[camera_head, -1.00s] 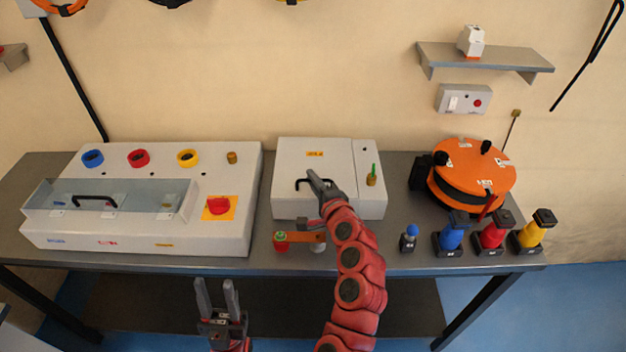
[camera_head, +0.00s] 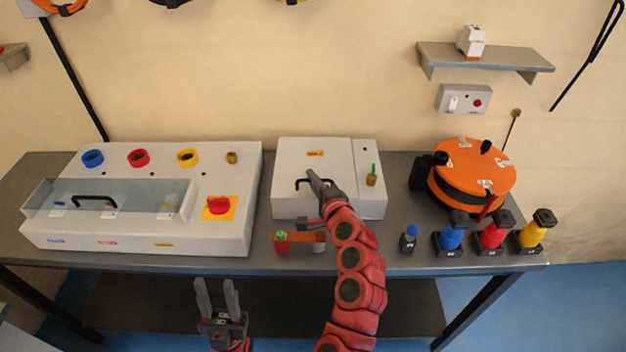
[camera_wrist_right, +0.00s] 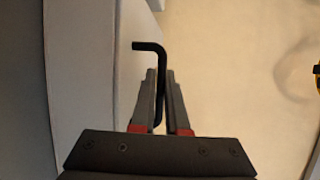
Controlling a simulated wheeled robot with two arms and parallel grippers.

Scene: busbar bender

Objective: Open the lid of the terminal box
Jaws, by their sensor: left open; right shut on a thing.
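The terminal box is the white box (camera_head: 290,208) in the middle of the bench. Its lid (camera_head: 330,160) bears a small orange label and a black bar handle (camera_head: 301,182), and looks shut. My right gripper (camera_head: 312,176) reaches over the front of the lid and is shut on the handle. In the right wrist view the handle (camera_wrist_right: 149,47) passes between the two fingers (camera_wrist_right: 160,85), beside a pale panel. My left gripper (camera_head: 217,297) is open and empty in front of the bench, low and well apart from the box.
A wide white panel box (camera_head: 225,175) with a clear cover stands on the left. An orange reel (camera_head: 470,165) and several coloured posts (camera_head: 493,235) stand on the right. A small copper-coloured bar (camera_head: 305,237) lies in front of the box, partly hidden by my right arm.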

